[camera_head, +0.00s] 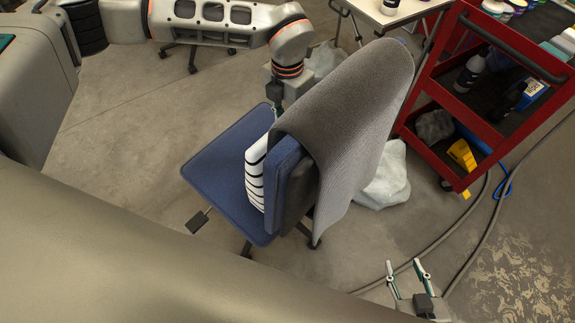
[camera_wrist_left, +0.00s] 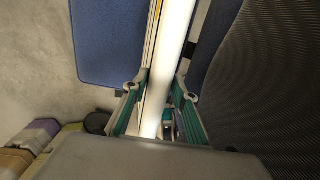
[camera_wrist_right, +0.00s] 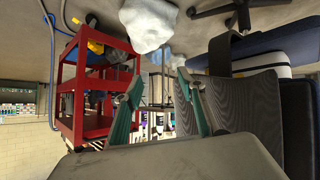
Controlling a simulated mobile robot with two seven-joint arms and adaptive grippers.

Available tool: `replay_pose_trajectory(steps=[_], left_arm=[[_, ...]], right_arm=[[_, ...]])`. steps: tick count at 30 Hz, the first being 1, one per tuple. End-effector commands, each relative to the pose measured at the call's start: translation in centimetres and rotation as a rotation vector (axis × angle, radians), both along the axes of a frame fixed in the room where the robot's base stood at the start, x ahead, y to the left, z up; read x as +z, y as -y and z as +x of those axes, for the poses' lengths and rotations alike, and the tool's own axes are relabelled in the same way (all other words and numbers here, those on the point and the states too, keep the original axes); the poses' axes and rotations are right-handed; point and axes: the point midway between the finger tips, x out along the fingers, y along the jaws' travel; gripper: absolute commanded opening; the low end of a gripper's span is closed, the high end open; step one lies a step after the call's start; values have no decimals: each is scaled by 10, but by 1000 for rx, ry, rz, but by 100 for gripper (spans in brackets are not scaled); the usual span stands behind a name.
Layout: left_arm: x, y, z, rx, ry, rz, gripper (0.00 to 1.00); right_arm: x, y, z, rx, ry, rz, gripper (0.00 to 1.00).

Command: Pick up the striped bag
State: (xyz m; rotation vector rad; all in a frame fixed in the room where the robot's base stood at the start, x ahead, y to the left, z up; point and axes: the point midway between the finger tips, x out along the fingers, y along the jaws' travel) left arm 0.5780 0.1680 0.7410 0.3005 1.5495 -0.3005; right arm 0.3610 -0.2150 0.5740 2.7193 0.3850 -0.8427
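The striped bag (camera_head: 256,172), white with dark stripes, stands upright on the blue chair seat (camera_head: 215,170) against the chair's backrest (camera_head: 285,168). My left gripper (camera_head: 276,110) reaches down from above at the bag's top, partly hidden by the grey cloth over the backrest. In the left wrist view the white bag (camera_wrist_left: 170,55) runs between the left gripper's fingers (camera_wrist_left: 160,88), which stand spread on both sides of it; firm contact is not clear. My right gripper (camera_head: 405,268) is open and empty, low at the lower right, away from the chair.
A grey cloth (camera_head: 345,110) drapes over the backrest. A red cart (camera_head: 470,125) with bottles stands at the right. A pale plastic bag (camera_head: 385,180) lies on the floor behind the chair. Hoses (camera_head: 465,240) cross the floor at right. A white table (camera_head: 390,12) is at the top.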

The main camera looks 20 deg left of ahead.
Motion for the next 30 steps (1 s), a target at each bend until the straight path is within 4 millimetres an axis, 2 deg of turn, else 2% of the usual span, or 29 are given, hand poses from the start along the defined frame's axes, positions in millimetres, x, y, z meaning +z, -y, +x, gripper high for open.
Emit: replay_pose_trajectory(steps=[11,16,20,30], left_arm=[[2,1,1,-1,3,-1,0],[13,1,2,-1,6,-2,0],[36,1,3,-1,11,-2,0],[118,1,2,1,12,-2,0]], right_arm=[[-5,0,-3,1,-10,-3,40],[-3,0,-3,1,-9,-3,40],[0,0,-3,-3,-9,-1,40],[10,-1,-2,-13,-2,14,40]])
